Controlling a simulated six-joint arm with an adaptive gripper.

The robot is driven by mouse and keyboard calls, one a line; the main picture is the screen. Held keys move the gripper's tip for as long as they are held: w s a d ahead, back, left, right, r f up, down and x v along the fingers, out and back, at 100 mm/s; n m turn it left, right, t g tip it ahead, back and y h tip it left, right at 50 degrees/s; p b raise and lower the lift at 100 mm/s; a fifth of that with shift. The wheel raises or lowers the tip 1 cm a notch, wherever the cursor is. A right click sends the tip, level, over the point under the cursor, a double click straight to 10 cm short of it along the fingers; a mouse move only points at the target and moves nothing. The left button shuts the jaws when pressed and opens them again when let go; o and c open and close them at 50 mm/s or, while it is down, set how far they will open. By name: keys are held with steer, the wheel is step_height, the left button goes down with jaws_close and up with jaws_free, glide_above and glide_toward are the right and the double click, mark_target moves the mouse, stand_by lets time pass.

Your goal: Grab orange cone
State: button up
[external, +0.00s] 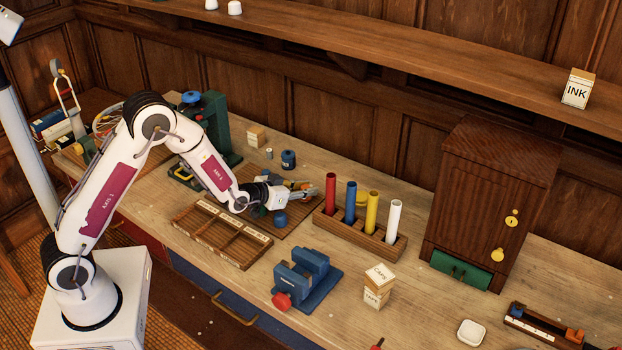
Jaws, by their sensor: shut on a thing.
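My gripper (308,191) reaches right over a brown wooden board on the bench, with its fingers pointing toward the colored tubes. It is shut on a small orange piece, the orange cone (302,184), which shows only in part beside the fingers. The cone's full shape is too small and too covered to make out. A small blue piece (280,218) stands on the board just below my gripper.
A wooden rack (362,238) holding red, blue, yellow and white tubes stands close to the right. An empty compartment tray (222,232) lies in front of the arm. A blue vise-like block (306,279), small boxes (378,286) and a dark cabinet (488,205) stand farther right.

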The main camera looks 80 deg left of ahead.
mark_target(305, 186)
steer(key=shift+r, duration=4.5)
steer(key=shift+a, duration=0.1)
